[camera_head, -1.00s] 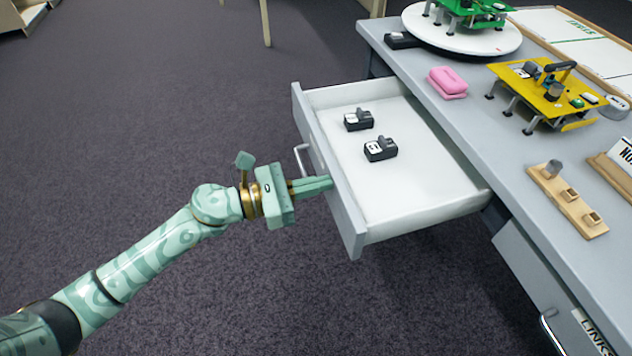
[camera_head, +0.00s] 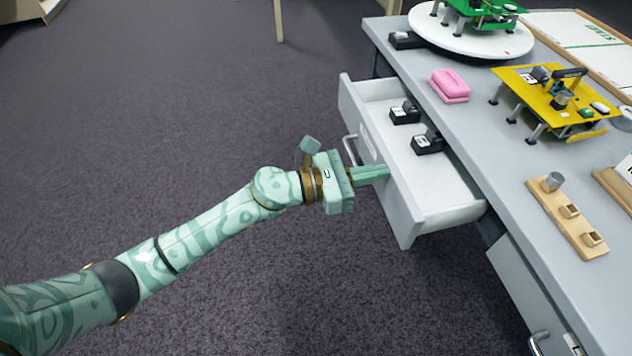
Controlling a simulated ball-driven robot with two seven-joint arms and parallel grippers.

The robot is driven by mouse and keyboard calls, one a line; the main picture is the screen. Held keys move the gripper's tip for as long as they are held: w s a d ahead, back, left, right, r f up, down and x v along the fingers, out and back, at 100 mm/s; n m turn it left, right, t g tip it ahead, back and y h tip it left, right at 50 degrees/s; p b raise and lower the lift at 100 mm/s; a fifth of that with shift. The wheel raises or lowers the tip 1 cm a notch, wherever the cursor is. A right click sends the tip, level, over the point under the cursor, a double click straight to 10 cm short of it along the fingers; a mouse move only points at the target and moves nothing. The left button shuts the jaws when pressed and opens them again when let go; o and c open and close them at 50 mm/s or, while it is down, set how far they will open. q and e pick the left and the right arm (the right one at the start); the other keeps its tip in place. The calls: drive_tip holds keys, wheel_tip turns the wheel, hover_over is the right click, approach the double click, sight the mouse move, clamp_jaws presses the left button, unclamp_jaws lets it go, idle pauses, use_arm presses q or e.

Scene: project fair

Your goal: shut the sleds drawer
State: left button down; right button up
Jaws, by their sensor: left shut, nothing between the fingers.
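The open white drawer (camera_head: 438,183) sticks out of the grey desk, partly pushed in. Two small black blocks with white labels, one farther back (camera_head: 405,112) and one nearer (camera_head: 428,142), lie inside it. Its handle (camera_head: 351,150) is on the front panel. The drawer's label cannot be read. My right gripper is not in view.
The desk (camera_head: 503,166) holds a pink block (camera_head: 449,85), a yellow model table (camera_head: 545,95), a white turntable (camera_head: 465,38) with a green model, and a wooden holder (camera_head: 567,215). Another drawer (camera_head: 520,275) below is shut. Carpet to the left is clear.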

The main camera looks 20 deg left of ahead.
use_arm(q)
drive_tip(key=b, duration=0.2)
hover_over(417, 187)
drive_tip(key=shift+s+a+f, duration=0.1)
drive_tip(key=shift+s+a, duration=0.3)
drive_tip(key=shift+w+d, duration=0.4)
drive_tip(key=shift+d, duration=0.2)
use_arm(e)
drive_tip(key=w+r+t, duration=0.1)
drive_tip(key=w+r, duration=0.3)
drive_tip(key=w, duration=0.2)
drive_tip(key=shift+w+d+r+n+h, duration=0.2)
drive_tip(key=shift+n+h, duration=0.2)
use_arm(q)
drive_tip(key=shift+a, duration=0.15)
